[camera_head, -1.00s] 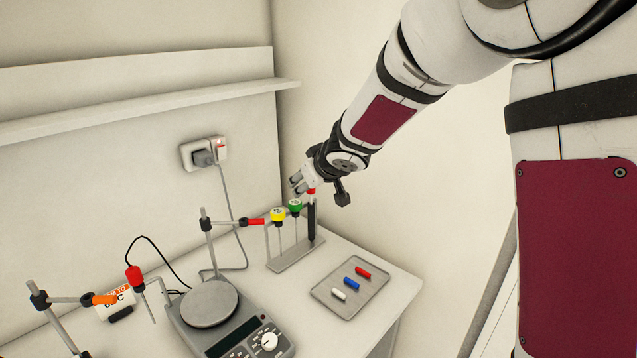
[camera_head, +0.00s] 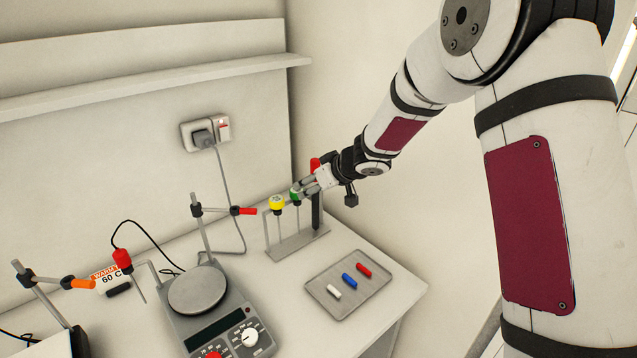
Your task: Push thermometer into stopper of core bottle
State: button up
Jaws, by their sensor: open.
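My gripper (camera_head: 305,187) is open at the small rack (camera_head: 300,243), close to the green-headed stick (camera_head: 295,196). I cannot tell whether its fingers touch the green head. A yellow-headed stick (camera_head: 277,202) stands upright to the left in the same rack. A red head (camera_head: 315,163) shows just above and behind my fingers, with a dark upright (camera_head: 317,210) below. The gripper hides part of that end. These look like thermometers or probes; I cannot tell which one the task means. No core bottle or stopper can be made out.
A hotplate (camera_head: 198,290) stands left of the rack, with a corded red-topped probe (camera_head: 123,259) and a clamp stand (camera_head: 204,230) behind it. An orange-tipped clamp (camera_head: 82,284) is farther left. A tray (camera_head: 318,288) with white, blue and red pieces lies in front. A shelf (camera_head: 150,84) runs above.

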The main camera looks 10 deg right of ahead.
aim_at(299, 192)
jog(key=shift+b+x, duration=2.3)
jog(key=shift+x, duration=2)
grip_shut()
jog(key=shift+r+p, duration=0.7)
jog(key=shift+r+p, duration=0.85)
jog(key=shift+r, duration=0.5)
notch_tip(299, 192, up, 11)
jog(key=p, duration=0.2)
jog(key=shift+f, duration=0.25)
jog(key=shift+s, duration=0.1)
